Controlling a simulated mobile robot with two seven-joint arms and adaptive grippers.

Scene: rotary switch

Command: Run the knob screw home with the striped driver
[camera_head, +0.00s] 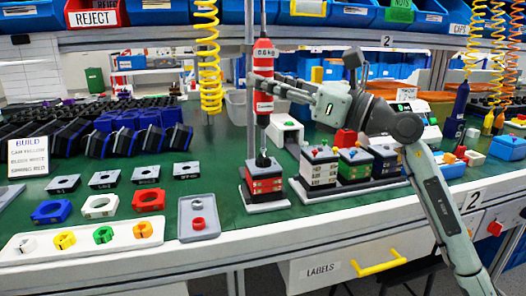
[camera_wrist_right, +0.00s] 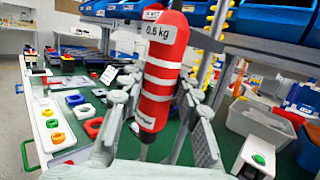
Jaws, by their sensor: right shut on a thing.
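The striped driver (camera_head: 263,104), red with white bands and a 0.6 kg label, hangs upright over the green bench. It also fills the middle of the right wrist view (camera_wrist_right: 161,70). My right gripper (camera_head: 263,84) is shut around the driver's body, one finger on each side in the wrist view. The knob screw is hidden. My left gripper is not in view.
Three similar stacks stand on a tray (camera_head: 345,190) right of the switch. A white strip (camera_head: 85,240) holds several coloured knobs. A yellow coiled hose (camera_head: 209,60) hangs left of the driver.

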